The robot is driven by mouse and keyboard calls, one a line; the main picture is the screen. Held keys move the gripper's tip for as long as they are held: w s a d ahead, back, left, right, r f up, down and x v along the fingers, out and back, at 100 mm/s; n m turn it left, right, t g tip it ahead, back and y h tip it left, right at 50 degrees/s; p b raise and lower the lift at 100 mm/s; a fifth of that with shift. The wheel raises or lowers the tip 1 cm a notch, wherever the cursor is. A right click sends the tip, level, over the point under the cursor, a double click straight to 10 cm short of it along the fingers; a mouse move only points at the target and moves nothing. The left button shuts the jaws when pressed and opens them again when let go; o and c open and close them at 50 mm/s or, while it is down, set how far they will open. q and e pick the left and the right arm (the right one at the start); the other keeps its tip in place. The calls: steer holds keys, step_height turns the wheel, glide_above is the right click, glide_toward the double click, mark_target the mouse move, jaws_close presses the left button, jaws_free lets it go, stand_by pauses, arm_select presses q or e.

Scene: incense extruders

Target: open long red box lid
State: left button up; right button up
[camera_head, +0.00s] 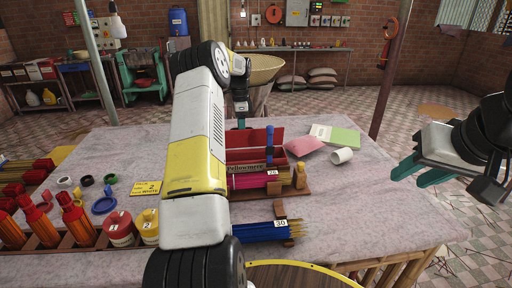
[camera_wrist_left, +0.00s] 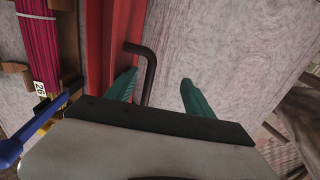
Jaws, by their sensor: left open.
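The long red box (camera_head: 240,155) stands on the table, with a red panel (camera_head: 262,136) raised along its far side. I cannot tell for sure whether that panel is the lid. In the left wrist view the red box wall (camera_wrist_left: 108,40) is left of my fingers. A dark bent handle (camera_wrist_left: 149,65) stands between the fingers, close to the left one. My left gripper (camera_head: 240,123) is open at the box's far side; it also shows in the left wrist view (camera_wrist_left: 160,90). My arm hides the box's left end. My right gripper (camera_head: 408,178) is open and empty, right of the table.
Magenta sticks (camera_head: 250,181) lie in front of the box, and blue sticks (camera_head: 258,231) lie nearer. A pink bag (camera_head: 304,146), a white cup (camera_head: 342,156) and a green book (camera_head: 344,137) are right of the box.

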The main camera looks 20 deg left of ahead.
arm_select(q)
step_height(320, 180, up, 7)
stand_by(0.8)
steer(key=shift+r, duration=0.1)
